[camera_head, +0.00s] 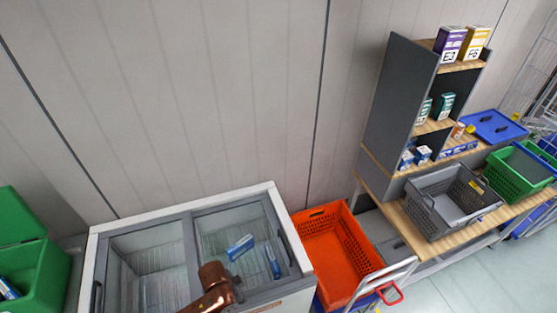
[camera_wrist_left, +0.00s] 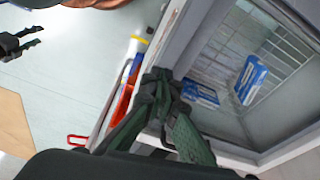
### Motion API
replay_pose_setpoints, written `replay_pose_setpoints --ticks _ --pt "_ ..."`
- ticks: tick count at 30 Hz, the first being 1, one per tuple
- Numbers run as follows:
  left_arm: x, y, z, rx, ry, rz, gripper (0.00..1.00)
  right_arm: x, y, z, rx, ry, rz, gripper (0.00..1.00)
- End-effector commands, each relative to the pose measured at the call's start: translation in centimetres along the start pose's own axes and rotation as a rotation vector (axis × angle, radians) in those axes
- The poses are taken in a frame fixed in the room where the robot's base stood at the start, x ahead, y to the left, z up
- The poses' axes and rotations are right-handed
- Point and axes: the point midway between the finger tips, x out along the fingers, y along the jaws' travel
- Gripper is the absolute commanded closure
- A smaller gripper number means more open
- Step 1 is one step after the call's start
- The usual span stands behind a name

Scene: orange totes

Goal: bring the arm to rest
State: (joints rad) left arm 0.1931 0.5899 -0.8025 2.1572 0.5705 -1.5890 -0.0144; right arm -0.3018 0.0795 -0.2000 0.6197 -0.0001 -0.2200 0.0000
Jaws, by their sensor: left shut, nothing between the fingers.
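My left gripper (camera_wrist_left: 160,84) shows in the left wrist view with its dark green fingers meeting at the tips. It is shut and empty, in front of the freezer's near edge. In the head view a copper-brown part of my left arm reaches in from the bottom, over the front of the glass-topped chest freezer (camera_head: 190,213); the fingers are hard to make out there. My right gripper (camera_wrist_left: 22,44) shows at the left of the left wrist view, a small dark shape with two fingers apart and nothing between them.
Blue-and-white boxes (camera_head: 240,247) lie inside the freezer. A grey basket (camera_head: 447,203) and green crate (camera_head: 520,172) stand on the wooden bench. A green bin (camera_head: 42,275) is at left.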

Motion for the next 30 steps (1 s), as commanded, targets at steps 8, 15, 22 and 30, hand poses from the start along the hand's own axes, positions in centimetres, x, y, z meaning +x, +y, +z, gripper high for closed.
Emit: replay_pose_setpoints --ticks 8,15,22,30 --pt "-3.5 -0.3 4.6 -0.433 0.184 -0.102 1.00 0.0 -0.2 -0.1 0.001 0.000 -0.002 0.57" --pt "-5.9 -0.9 13.9 -0.735 0.166 -0.227 1.00 0.0 -0.2 -0.1 0.000 0.001 -0.002 0.57" --pt "-7.6 0.0 21.1 -0.913 0.107 -0.317 1.00 0.0 -0.1 -0.1 0.000 0.001 -0.001 0.57" --pt "-4.4 0.1 25.1 -0.987 0.057 -0.352 1.00 1.1 0.1 -0.1 -0.001 0.003 0.001 0.57"
